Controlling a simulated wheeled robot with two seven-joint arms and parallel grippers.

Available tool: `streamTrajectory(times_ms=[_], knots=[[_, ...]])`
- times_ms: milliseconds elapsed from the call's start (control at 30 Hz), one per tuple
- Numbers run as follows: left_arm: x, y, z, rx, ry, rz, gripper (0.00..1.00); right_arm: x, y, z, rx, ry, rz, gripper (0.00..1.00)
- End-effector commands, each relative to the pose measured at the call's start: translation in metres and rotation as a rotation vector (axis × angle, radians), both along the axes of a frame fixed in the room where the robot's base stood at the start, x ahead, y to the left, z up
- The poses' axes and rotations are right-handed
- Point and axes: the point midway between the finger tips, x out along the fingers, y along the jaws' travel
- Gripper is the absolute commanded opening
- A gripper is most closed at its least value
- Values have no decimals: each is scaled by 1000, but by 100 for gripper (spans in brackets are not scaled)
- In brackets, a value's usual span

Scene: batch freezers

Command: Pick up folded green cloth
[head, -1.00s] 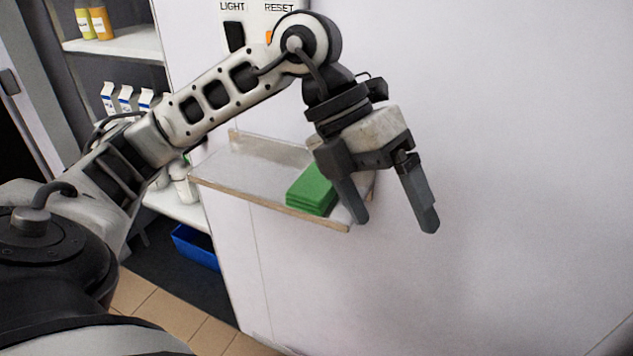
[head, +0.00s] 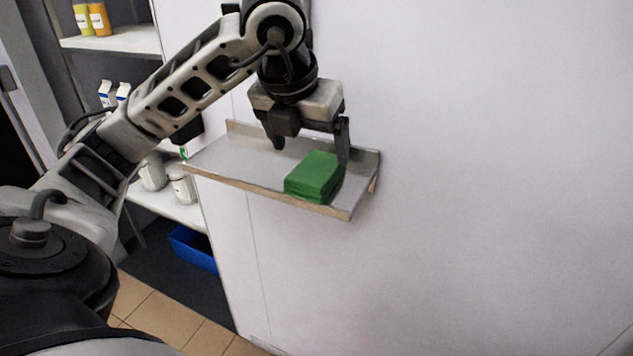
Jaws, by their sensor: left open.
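The folded green cloth (head: 314,177) lies flat as a thick stack on a small metal wall shelf (head: 225,164), towards its right front part. My left gripper (head: 312,152) is open and points down over the shelf, just behind and above the cloth. Its right finger comes down beside the cloth's far right corner, and its left finger is over the shelf behind and left of the cloth. I cannot tell whether a finger touches the cloth. Nothing is between the fingers that I can see. My right gripper is not in view.
The shelf has a raised back edge against the white wall (head: 480,180). At the left, a shelving unit holds bottles (head: 90,19), cartons (head: 113,93) and white canisters (head: 182,184). A blue crate (head: 194,247) is low down. Free space lies right of the shelf.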

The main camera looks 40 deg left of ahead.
Motion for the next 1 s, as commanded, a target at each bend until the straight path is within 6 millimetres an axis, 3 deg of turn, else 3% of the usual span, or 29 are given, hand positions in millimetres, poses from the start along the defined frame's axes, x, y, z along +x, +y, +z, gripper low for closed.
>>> streamTrajectory(times_ms=[167,433,733,767,900,1000], knots=[[4,1,-11,0,3,-1,87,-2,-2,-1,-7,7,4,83],[18,5,-46,0,3,-1,87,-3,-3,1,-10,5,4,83],[21,6,-52,0,0,-2,87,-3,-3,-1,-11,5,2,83],[21,6,-52,0,0,-2,82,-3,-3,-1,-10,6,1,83],[21,6,-51,0,0,-2,43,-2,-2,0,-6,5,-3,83],[21,6,-51,-1,0,-1,35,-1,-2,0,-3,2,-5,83]])
